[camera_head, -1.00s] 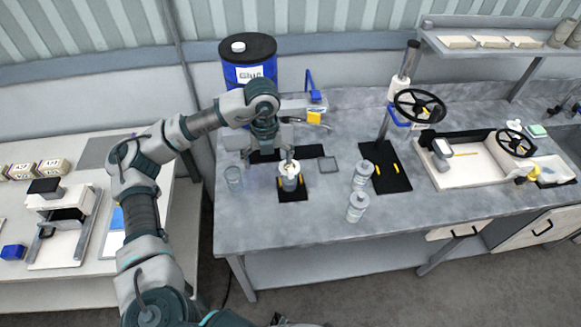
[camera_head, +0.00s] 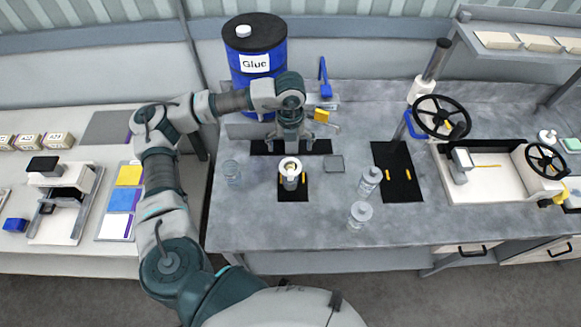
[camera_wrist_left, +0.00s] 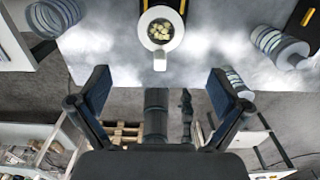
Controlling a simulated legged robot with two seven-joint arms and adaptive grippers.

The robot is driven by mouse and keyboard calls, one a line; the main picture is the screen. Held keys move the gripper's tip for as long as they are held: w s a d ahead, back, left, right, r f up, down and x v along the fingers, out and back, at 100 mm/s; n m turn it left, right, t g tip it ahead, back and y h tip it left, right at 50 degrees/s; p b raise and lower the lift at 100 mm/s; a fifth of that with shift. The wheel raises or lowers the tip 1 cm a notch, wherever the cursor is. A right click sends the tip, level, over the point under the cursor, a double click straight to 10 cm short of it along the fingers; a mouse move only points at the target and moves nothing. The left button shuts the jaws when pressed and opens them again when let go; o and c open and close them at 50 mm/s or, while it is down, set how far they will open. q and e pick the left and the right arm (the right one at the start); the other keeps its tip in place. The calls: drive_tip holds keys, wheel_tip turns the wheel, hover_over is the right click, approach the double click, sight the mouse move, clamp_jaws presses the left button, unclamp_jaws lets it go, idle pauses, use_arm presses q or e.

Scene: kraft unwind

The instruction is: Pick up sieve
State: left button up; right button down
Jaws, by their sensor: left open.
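A round white-rimmed vessel with a short handle tab, which looks like the sieve (camera_head: 290,166), sits upright on a small black mat (camera_head: 292,196) on the grey bench. The wrist view shows the sieve (camera_wrist_left: 160,30) from above, with pale yellowish pieces inside; whether it rests in another cup is unclear. My left gripper (camera_head: 290,148) is open and empty, just behind the sieve in the head view. In the left wrist view the spread fingers of my left gripper (camera_wrist_left: 160,88) have nothing between them, and the sieve lies beyond them. My right gripper is not in view.
A clear beaker (camera_head: 232,174) stands left of the sieve. Two clear jars (camera_head: 370,182) (camera_head: 360,214) stand to its right. A blue glue drum (camera_head: 254,68) is behind my arm. A handwheel press (camera_head: 440,118) stands farther right. The bench front is bare.

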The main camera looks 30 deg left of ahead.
use_arm(q)
approach(290, 166)
drive_tip(key=shift+s+d+f+p, duration=0.35)
drive_tip(key=shift+s+d+f, duration=0.15)
drive_tip(key=shift+s, duration=0.1)
drive_tip(key=shift+d+f, duration=0.15)
drive_tip(key=shift+f, duration=0.35)
drive_tip(key=f, duration=0.1)
drive_tip(key=f+p, duration=0.1)
drive_tip(key=f, duration=0.2)
drive_tip(key=shift+s+f+p, duration=0.2)
drive_tip(key=shift+s+p, duration=0.05)
drive_tip(key=shift+p, duration=0.15)
drive_tip(key=shift+w+a+f, duration=0.1)
drive_tip(key=shift+a+f, duration=0.15)
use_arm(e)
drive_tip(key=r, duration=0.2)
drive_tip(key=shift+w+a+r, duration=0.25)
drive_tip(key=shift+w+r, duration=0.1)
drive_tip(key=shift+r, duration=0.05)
use_arm(q)
drive_tip(key=shift+d, duration=0.1)
drive_tip(key=c, duration=1.2)
